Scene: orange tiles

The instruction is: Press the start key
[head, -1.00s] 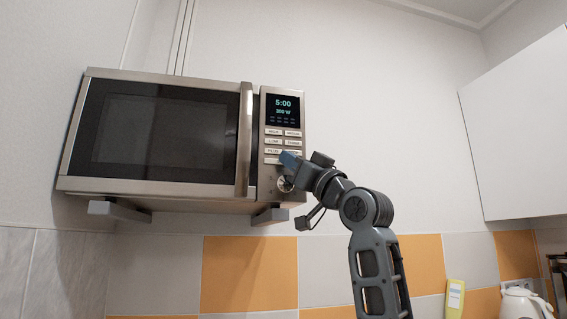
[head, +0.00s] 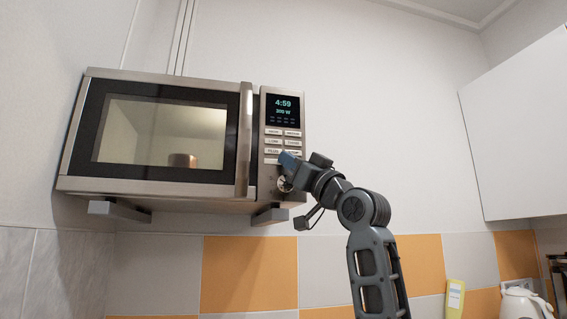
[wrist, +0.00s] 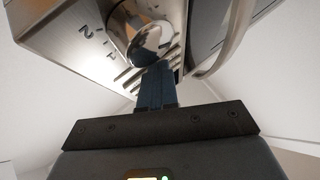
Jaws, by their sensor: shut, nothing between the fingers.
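The microwave (head: 248,150) hangs on the wall on brackets, its door shut. Its window (head: 160,133) is lit, and a brown object (head: 183,160) shows inside. The display (head: 283,109) reads 4:59 above a smaller power line. Below it are rows of keys (head: 273,141); the start key cannot be made out, and the lower keys are partly hidden by my gripper. My gripper (head: 286,157) is shut and empty, its tips at the lower key rows. In the wrist view the shut fingers (wrist: 155,85) point at the panel beside the round shiny knob (wrist: 152,42).
A white wall cabinet (head: 515,125) is at the right. A white kettle (head: 525,303) and a yellow-green object (head: 455,298) stand at the lower right. The wall between the microwave and the cabinet is clear.

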